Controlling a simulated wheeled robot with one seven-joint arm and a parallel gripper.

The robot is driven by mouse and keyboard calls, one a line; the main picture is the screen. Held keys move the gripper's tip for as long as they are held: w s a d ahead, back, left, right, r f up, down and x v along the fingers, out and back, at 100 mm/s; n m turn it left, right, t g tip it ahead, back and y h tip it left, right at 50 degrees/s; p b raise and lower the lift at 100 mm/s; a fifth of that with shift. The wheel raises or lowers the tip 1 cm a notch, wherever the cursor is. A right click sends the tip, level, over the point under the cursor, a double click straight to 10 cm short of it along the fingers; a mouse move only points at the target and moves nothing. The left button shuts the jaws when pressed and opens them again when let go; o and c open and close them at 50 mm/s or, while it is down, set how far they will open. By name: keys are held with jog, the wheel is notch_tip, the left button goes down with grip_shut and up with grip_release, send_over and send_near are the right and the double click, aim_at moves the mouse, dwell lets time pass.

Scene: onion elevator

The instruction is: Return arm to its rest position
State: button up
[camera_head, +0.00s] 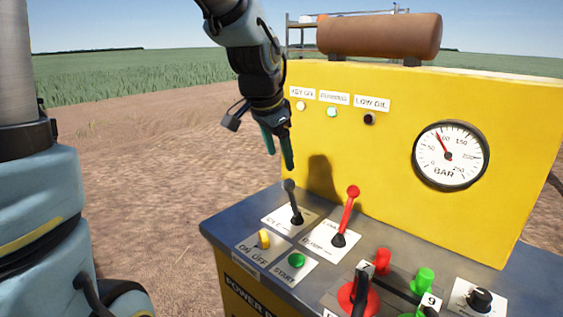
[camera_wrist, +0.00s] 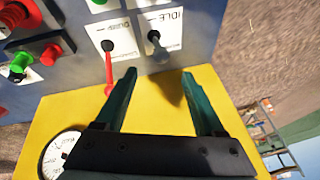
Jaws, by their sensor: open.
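My gripper (camera_head: 279,146) hangs from my arm in the head view, above the left part of the control panel, with its green fingers pointing down. It is apart from the levers and holds nothing. In the wrist view my gripper (camera_wrist: 160,85) has its two fingers spread, with bare yellow panel between them. The black-knobbed lever (camera_head: 293,200) stands just below the fingertips. The red-knobbed lever (camera_head: 347,215) stands to its right and tilts right. Both levers also show beyond the fingers in the wrist view, red (camera_wrist: 109,70) and black (camera_wrist: 157,45).
The yellow machine (camera_head: 480,110) rises behind the grey panel (camera_head: 225,230). The panel carries a yellow switch (camera_head: 263,239), a green button (camera_head: 297,260) and red and green knobs. A pressure gauge (camera_head: 450,156) is at right. Open dirt ground (camera_head: 140,150) lies left of the machine.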

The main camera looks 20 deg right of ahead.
dwell(0.4)
jog(key=s+a+f+n+y, duration=0.1)
jog(key=a+f+n, duration=0.2)
jog(key=a, duration=0.5)
jog(key=s+a+f+n+g+y, duration=0.1)
jog(key=a+f+n, duration=0.3)
jog(key=a, duration=0.5)
jog(key=s+a+f+n+y, duration=0.1)
jog(key=s+a+f+n, duration=0.1)
jog(key=a+n, duration=0.4)
jog(key=a+f, duration=0.1)
jog(key=a, duration=0.2)
jog(key=shift+f+n+g, duration=0.4)
jog(key=shift+w, duration=0.1)
